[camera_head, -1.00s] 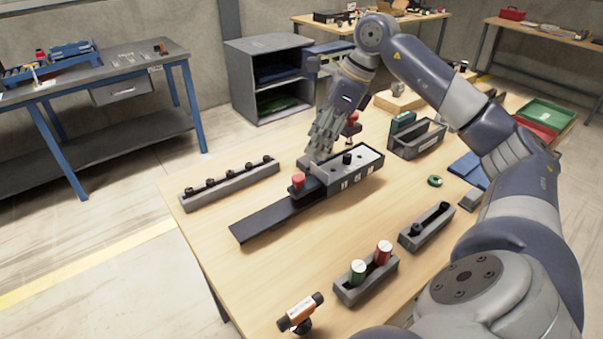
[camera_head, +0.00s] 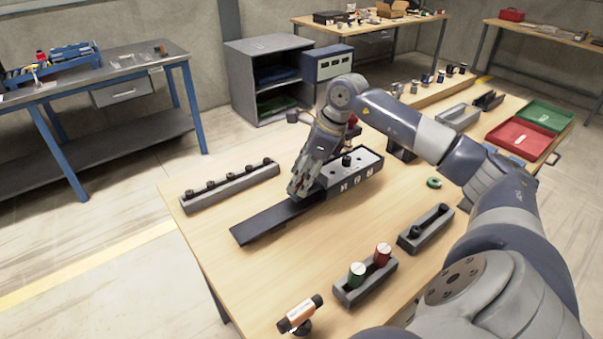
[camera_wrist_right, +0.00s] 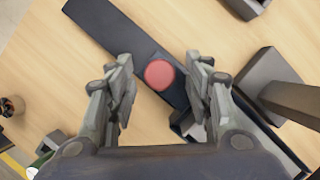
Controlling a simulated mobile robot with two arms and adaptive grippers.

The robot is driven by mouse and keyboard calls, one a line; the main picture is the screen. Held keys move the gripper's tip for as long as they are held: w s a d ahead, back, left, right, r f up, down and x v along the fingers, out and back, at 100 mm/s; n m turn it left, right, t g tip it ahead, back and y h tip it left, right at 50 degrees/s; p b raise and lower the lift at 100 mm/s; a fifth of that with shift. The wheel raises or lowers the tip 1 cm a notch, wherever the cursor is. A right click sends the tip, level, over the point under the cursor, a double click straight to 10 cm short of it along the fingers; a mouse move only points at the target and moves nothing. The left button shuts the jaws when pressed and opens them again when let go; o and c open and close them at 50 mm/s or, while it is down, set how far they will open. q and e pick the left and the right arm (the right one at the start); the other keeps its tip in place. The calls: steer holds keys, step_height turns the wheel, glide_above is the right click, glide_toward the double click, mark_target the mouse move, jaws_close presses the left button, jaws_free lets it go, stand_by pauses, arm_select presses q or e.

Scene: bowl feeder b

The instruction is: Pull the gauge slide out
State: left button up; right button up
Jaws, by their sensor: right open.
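The gauge (camera_head: 352,176) is a grey block with a black knob (camera_head: 347,161) on top and white marks on its front side. Its long dark slide (camera_head: 265,219) reaches out to the left over the table. In the right wrist view the slide (camera_wrist_right: 105,25) runs diagonally, and a round red knob (camera_wrist_right: 160,75) stands on it. My right gripper (camera_head: 297,192) is over the slide near the block and hides the red knob in the head view. In the wrist view its open fingers (camera_wrist_right: 160,92) are on both sides of the red knob, with gaps. My left gripper is not in view.
A grey rail with several black knobs (camera_head: 230,186) lies behind the slide. A grey holder (camera_head: 368,283) with a green and a red cylinder and an orange-black tool (camera_head: 300,314) are in front. Bare wood (camera_head: 270,270) lies front left.

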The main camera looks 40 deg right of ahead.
steer(key=shift+c, duration=0.2)
jaws_close()
steer(key=a, duration=0.3)
steer(key=w+a+p, duration=0.1)
steer(key=a, duration=0.7)
steer(key=shift+w+a+r+p, duration=0.1)
steer(key=shift+w+a+p, duration=0.1)
steer(key=shift+p, duration=0.15)
steer(key=w+a, duration=0.1)
steer(key=a, duration=1.1)
steer(key=shift+a, duration=0.4)
steer(key=shift+w, duration=0.1)
steer(key=shift+c, duration=0.8)
jaws_free()
steer(key=shift+o, duration=1)
steer(key=shift+w+a, duration=0.1)
steer(key=shift+a, duration=0.1)
